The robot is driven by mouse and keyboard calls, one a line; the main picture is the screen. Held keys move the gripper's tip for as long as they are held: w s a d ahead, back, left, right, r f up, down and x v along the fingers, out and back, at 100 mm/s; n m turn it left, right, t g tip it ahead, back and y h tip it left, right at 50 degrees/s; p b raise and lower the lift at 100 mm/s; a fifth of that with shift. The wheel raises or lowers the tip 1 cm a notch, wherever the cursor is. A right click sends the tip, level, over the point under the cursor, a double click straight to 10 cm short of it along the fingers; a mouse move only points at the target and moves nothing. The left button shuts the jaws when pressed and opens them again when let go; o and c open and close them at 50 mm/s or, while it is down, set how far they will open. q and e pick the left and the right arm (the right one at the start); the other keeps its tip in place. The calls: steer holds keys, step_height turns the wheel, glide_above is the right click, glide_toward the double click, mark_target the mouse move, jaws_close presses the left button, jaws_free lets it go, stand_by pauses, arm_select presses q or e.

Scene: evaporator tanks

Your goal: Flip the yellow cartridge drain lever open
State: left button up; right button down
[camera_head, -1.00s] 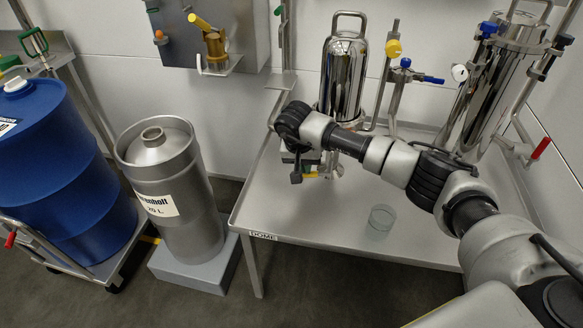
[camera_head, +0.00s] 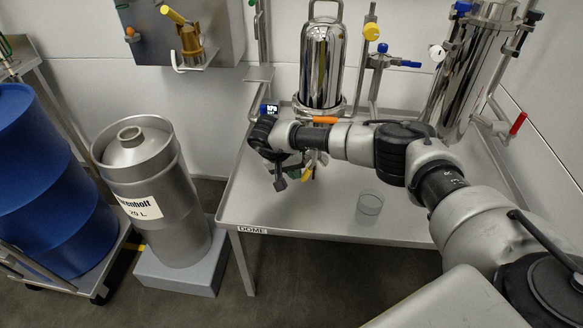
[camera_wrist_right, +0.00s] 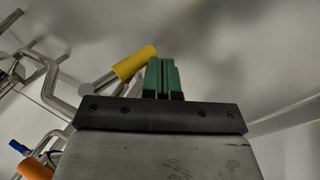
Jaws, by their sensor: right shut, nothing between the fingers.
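The polished steel cartridge housing (camera_head: 327,65) stands upright at the back of the steel table. A yellow lever (camera_head: 307,174) shows low in front of it, partly hidden by my right gripper. In the right wrist view the yellow lever (camera_wrist_right: 135,62) has a cylindrical grip on a steel stem, just left of the fingertips. My right gripper (camera_wrist_right: 163,76) has green fingers pressed together with nothing between them. In the head view the right gripper (camera_head: 298,163) points down beside the lever; whether they touch is unclear. My left gripper is not in view.
An orange handle (camera_head: 325,120) lies just above my right wrist. A glass dish (camera_head: 370,203) stands on the table (camera_head: 320,215). A steel keg (camera_head: 150,190) and a blue drum (camera_head: 45,170) stand left. A yellow-handled brass valve (camera_head: 191,40) is on the wall. The table's front is mostly clear.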

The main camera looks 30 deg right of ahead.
steer(key=shift+s+d+f, duration=0.35)
steer(key=shift+d+f, duration=0.1)
steer(key=shift+f, duration=0.15)
steer(key=shift+s+d+f+g+h, duration=0.15)
steer(key=shift+d+f+g+h, duration=0.1)
steer(key=shift+g+h, duration=0.2)
steer(key=shift+r, duration=0.1)
